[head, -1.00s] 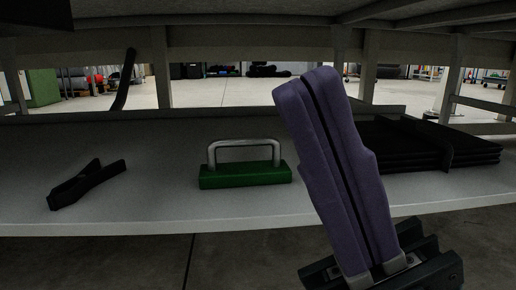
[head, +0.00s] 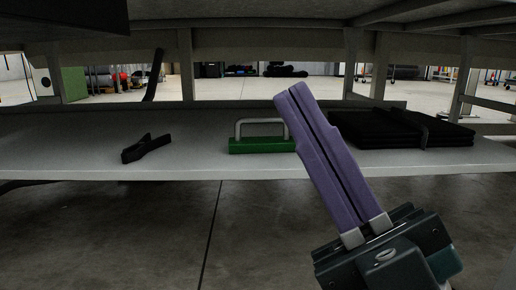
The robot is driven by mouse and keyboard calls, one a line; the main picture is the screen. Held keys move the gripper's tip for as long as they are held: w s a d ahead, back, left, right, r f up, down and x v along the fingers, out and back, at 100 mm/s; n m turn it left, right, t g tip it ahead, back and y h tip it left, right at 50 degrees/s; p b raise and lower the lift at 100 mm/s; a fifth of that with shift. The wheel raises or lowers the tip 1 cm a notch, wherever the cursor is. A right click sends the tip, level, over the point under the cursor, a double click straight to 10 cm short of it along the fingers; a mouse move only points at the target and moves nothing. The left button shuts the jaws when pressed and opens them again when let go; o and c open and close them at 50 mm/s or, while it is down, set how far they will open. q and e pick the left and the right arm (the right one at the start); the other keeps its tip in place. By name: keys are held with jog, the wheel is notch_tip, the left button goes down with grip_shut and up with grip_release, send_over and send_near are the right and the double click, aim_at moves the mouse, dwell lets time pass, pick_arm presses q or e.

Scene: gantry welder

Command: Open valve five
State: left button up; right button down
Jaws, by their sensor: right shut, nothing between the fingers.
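No valve can be made out in the head view. My right gripper (head: 292,97) reaches up from the lower right, its two long purple fingers pressed together with nothing between them. The fingertips show in front of the right end of a green block (head: 262,146) with a grey metal handle (head: 262,122). Whether they touch it cannot be told, but they appear nearer to me and apart from it. My left gripper is not in view.
A light grey shelf (head: 200,165) runs across under a bench top. On it lie a black clamp-like tool (head: 146,148) at left and a stack of black flat pieces (head: 385,130) at right. Bare concrete floor (head: 130,235) lies in front. Bench legs stand behind.

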jog(key=w+d+f+m+g+h, duration=0.2)
jog(key=d+f+m+h, duration=0.2)
jog(key=f+m+h, duration=0.4)
jog(key=w+d+f+m+g+h, duration=0.1)
jog(key=d+f+m+g+h, duration=0.1)
jog(key=d+f+m+h, duration=0.55)
jog(key=s+d+f+m+g+h+p, duration=0.1)
jog(key=s+d+f+g+h, duration=0.3)
jog(key=s, duration=0.6)
jog(key=s+a+f+m+g+h, duration=0.1)
jog(key=s+f+m+g+h, duration=0.1)
jog(key=s+g, duration=0.65)
pick_arm(q)
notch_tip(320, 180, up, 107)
jog(key=p, duration=10.6)
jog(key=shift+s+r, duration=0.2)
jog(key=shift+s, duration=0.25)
pick_arm(e)
notch_tip(320, 180, up, 106)
jog(key=s+t, duration=0.1)
jog(key=t, duration=0.1)
jog(key=shift+d, duration=0.2)
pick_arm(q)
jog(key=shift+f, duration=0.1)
pick_arm(e)
jog(key=shift+s+f, duration=0.15)
jog(key=shift+f, duration=0.05)
